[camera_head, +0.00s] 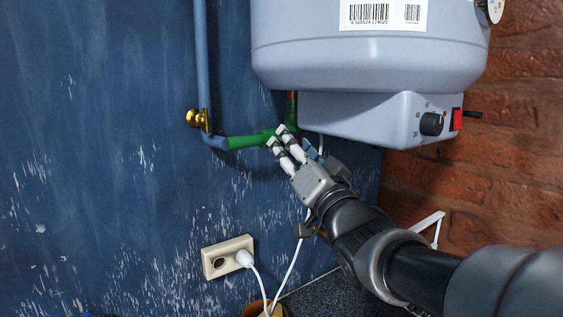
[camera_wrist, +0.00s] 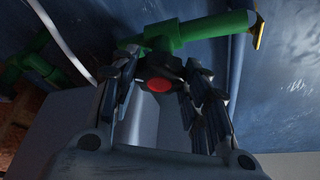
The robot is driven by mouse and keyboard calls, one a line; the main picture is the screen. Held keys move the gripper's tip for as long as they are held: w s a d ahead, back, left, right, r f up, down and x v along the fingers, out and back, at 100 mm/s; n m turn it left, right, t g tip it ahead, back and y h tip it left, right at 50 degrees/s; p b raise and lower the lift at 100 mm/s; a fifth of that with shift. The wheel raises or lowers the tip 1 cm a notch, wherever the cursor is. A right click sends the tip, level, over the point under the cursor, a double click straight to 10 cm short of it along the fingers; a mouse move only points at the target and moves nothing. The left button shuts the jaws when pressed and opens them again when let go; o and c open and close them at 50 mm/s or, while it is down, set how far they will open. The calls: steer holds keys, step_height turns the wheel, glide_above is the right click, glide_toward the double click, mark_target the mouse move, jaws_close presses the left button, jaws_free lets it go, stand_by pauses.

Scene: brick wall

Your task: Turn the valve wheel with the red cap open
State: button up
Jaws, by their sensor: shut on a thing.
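The valve wheel shows in the wrist view as a dark wheel with a round red cap (camera_wrist: 159,85). It sits on a green pipe (camera_wrist: 185,35) and lies between my fingers. My gripper (camera_wrist: 162,80) is shut on the wheel, with one finger at each side of the cap. In the head view my gripper (camera_head: 279,136) reaches up to the green pipe (camera_head: 245,141) just below the boiler. The fingers hide the wheel there, so its turn angle cannot be told.
A grey-blue boiler (camera_head: 350,65) hangs close above my gripper. A brass fitting (camera_head: 197,119) is on the blue pipe at left. A wall socket (camera_head: 228,257) with a plug and white cable (camera_head: 292,262) is below. A brick wall (camera_head: 520,170) stands at right.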

steer(key=shift+n+y, duration=0.4)
steer(key=shift+n, duration=0.5)
steer(key=shift+r+n, duration=0.1)
steer(key=shift+n, duration=0.2)
steer(key=o, duration=1)
steer(key=shift+o, duration=0.2)
steer(key=v, duration=1.2)
steer(key=shift+w+d, duration=0.1)
